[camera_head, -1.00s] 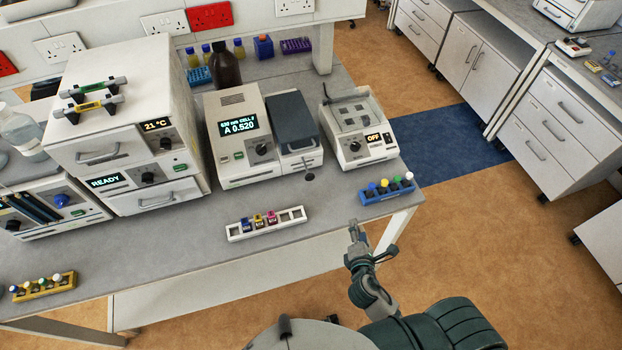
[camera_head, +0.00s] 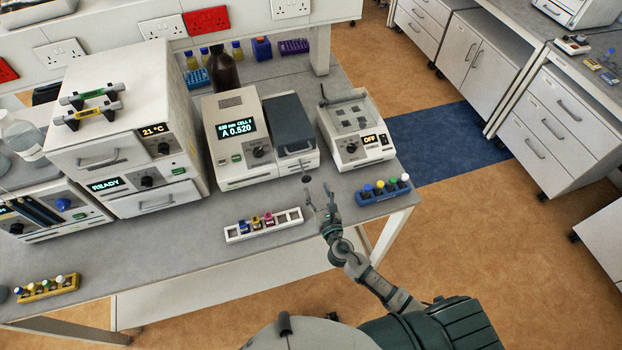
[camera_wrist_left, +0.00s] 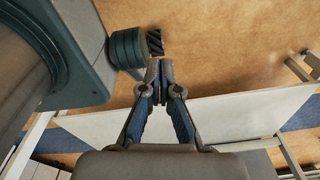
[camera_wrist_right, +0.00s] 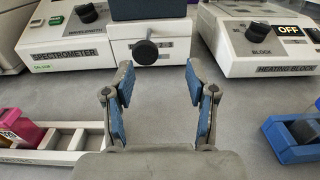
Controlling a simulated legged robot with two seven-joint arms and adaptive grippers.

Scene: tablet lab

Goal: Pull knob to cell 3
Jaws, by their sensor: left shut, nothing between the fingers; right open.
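The spectrometer (camera_head: 238,140) stands on the bench, its display reading A 0.520. The round black pull knob (camera_wrist_right: 145,52) sticks out on a short rod from the front of its cell compartment (camera_head: 290,125). My right gripper (camera_head: 318,195) is open and empty in front of the compartment. In the right wrist view the fingers (camera_wrist_right: 160,78) are spread, and the knob shows beyond them, left of the middle of the gap, untouched. My left gripper (camera_wrist_left: 160,72) is shut and empty below the bench level, with floor behind it.
A white cuvette rack (camera_head: 264,225) lies left of my right gripper. A blue rack with capped vials (camera_head: 384,190) lies to its right. The heating block (camera_head: 355,130) reads OFF beside the spectrometer. Bench space before the knob is clear.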

